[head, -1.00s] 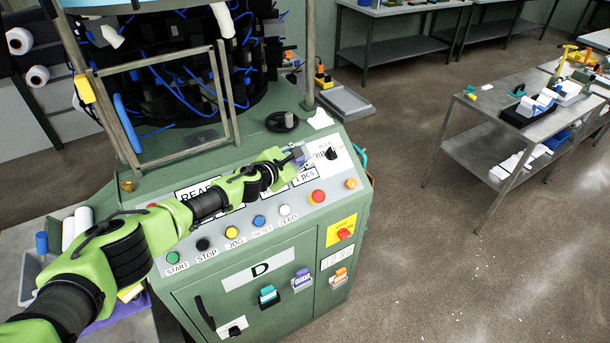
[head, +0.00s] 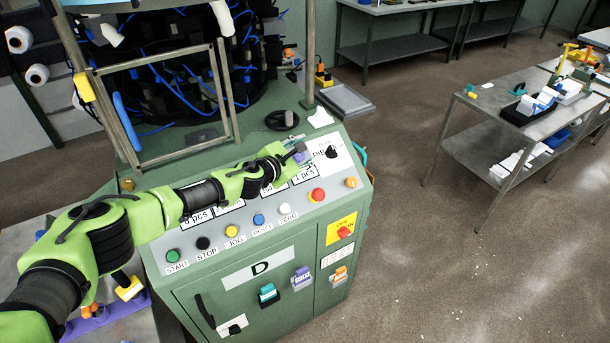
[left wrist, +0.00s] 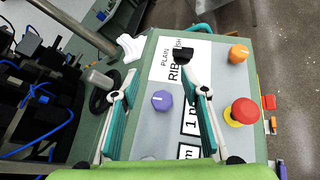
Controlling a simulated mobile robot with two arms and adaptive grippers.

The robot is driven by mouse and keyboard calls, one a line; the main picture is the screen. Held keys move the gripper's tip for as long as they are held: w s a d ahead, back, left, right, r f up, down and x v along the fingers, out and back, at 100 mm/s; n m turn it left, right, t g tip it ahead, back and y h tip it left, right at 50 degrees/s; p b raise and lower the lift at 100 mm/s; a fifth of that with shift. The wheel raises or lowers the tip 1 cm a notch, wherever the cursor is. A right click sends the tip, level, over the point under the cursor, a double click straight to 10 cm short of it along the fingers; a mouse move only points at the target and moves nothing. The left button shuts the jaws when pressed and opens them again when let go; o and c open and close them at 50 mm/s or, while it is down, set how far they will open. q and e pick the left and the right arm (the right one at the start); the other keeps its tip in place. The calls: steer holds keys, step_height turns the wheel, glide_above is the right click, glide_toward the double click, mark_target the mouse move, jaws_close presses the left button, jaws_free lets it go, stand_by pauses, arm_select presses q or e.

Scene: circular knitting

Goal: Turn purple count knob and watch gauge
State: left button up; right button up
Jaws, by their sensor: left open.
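The purple count knob (left wrist: 162,100) sits on the sloped panel (left wrist: 150,140) of the green machine. In the left wrist view it shows between the two spread, teal-padded fingers of my left gripper (left wrist: 158,66). In the head view the left gripper (head: 293,149) is over the panel's right part, next to the purple knob (head: 301,158). I cannot tell whether the fingers touch the knob. A white "1 pcs" label (head: 304,175) shows beside it, and a "pcs" readout (head: 198,217) shows below my arm. My arm hides other readouts. The right gripper is out of view.
A black selector knob (left wrist: 183,53), a red button (left wrist: 241,112) and an orange knob (left wrist: 238,53) are near the gripper. Several coloured buttons line the panel's front, including the green START (head: 172,256). A black handwheel (head: 282,120) stands behind.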

arm_select(q)
steer(key=v, duration=0.6)
stand_by(0.3)
